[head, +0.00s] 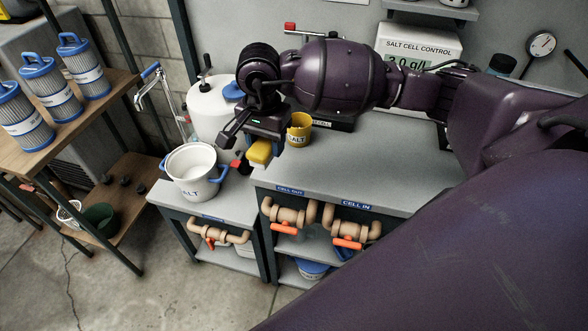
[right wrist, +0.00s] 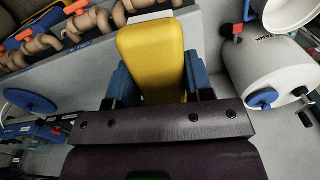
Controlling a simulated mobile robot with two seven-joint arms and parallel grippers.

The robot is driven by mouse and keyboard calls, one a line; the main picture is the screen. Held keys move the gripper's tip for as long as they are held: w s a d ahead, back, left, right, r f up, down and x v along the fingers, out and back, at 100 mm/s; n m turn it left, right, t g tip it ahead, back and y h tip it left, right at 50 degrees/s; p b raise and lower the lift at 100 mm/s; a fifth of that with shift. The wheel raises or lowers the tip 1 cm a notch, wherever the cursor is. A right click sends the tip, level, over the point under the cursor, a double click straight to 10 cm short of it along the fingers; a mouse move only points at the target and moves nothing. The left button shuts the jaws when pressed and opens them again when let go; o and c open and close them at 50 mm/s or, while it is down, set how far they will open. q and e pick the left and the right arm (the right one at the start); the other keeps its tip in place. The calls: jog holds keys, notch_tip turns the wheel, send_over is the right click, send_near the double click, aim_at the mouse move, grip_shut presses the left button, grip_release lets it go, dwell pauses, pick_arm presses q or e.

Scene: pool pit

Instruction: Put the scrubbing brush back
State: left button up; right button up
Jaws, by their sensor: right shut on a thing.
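My right gripper (head: 250,142) reaches in from the right in the head view, above the gap between the white salt bucket and the bench. It is shut on a yellow block-shaped thing (head: 259,152), which I take to be the scrubbing brush. In the right wrist view the yellow brush (right wrist: 152,55) sits between the blue fingers of the right gripper (right wrist: 160,82). A pale strip shows at its far end; bristles cannot be made out. My left gripper is not in view.
A white bucket (head: 193,172) with blue handles stands on a low bench. A yellow labelled cup (head: 299,130) stands on the grey bench top (head: 370,165), largely clear in front. Pipes with orange valves (head: 347,243) line its front. A shelf with filter cartridges (head: 50,93) stands left.

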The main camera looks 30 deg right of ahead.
aim_at(296, 170)
jog(key=m, duration=0.2)
jog(key=d+m, duration=0.1)
jog(key=shift+w+r+m, duration=0.15)
jog(key=shift+r+m, duration=0.25)
jog(key=m, duration=0.3)
jog(key=d+r+m, duration=0.1)
jog(key=m, duration=0.1)
jog(key=shift+w, duration=0.25)
jog(key=m, duration=0.2)
jog(key=d+m, duration=0.1)
jog(key=m, duration=0.1)
jog(key=r+m, duration=0.1)
jog(key=shift+w+d+m, duration=0.15)
jog(key=shift+w+m, duration=0.05)
jog(key=shift+m, duration=0.2)
jog(key=m, duration=0.3)
jog(key=d+r+m, duration=0.1)
jog(key=m, duration=0.1)
jog(key=shift+w+d, duration=0.1)
jog(key=shift+w, duration=0.05)
jog(key=d+r+m, duration=0.3)
jog(key=d+m, duration=0.1)
jog(key=m, duration=1.5)
jog(key=f, duration=1.9)
jog(key=shift+w+d+f+p, duration=0.2)
jog(key=shift+w+f+p, duration=0.15)
